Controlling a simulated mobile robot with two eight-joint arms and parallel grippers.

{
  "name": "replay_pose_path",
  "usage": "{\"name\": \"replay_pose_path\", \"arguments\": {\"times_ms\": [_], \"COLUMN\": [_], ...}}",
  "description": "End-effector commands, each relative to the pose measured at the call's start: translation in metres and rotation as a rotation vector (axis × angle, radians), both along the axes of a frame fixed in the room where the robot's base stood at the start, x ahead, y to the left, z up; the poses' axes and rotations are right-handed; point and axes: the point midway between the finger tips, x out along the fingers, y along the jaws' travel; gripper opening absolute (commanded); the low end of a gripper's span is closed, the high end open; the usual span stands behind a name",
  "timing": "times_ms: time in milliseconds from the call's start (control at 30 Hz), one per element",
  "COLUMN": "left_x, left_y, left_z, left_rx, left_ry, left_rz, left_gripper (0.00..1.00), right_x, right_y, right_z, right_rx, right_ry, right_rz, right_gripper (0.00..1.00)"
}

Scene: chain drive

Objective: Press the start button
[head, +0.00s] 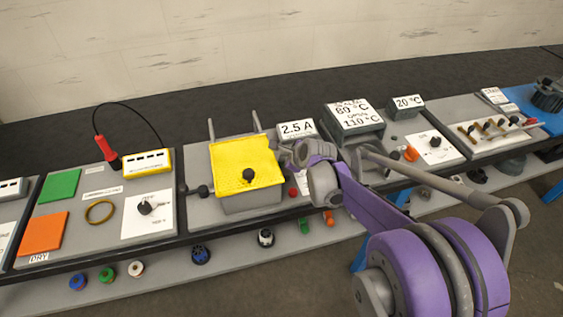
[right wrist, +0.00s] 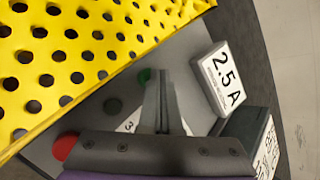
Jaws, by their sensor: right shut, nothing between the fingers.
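In the right wrist view a green round button (right wrist: 144,76) shows on the grey panel, partly hidden behind my right fingertips; I cannot read a start label on it. A red button (right wrist: 66,147) is at the lower left, and it also shows in the head view (head: 292,192). My right gripper (right wrist: 167,78) is shut and empty, its fingertips just beside the green button in the picture. I cannot tell whether they touch it. In the head view my right gripper (head: 288,158) is at the right side of the yellow cover. My left gripper is not in view.
The yellow perforated cover (head: 246,163) stands close to the left of my right gripper. A "2.5 A" display (head: 297,128) and a larger temperature display (head: 353,116) stand behind and to the right. A panel with a black knob (head: 435,142) lies further right.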

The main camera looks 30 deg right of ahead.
Motion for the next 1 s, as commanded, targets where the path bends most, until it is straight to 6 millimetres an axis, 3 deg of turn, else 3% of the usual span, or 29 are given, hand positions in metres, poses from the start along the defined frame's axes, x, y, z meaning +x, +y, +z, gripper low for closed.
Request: {"name": "replay_pose_path", "arguments": {"times_ms": [667,1000], "left_x": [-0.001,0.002], "left_y": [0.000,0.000], "left_z": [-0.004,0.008], "left_rx": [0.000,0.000], "left_ry": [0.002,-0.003], "left_rz": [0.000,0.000], "left_gripper": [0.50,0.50], "right_x": [0.000,0.000], "right_y": [0.000,0.000], "right_z": [-0.005,0.011], "right_rx": [0.000,0.000], "right_ry": [0.000,0.000], "right_rz": [0.000,0.000], "right_gripper": [0.00,0.00]}}
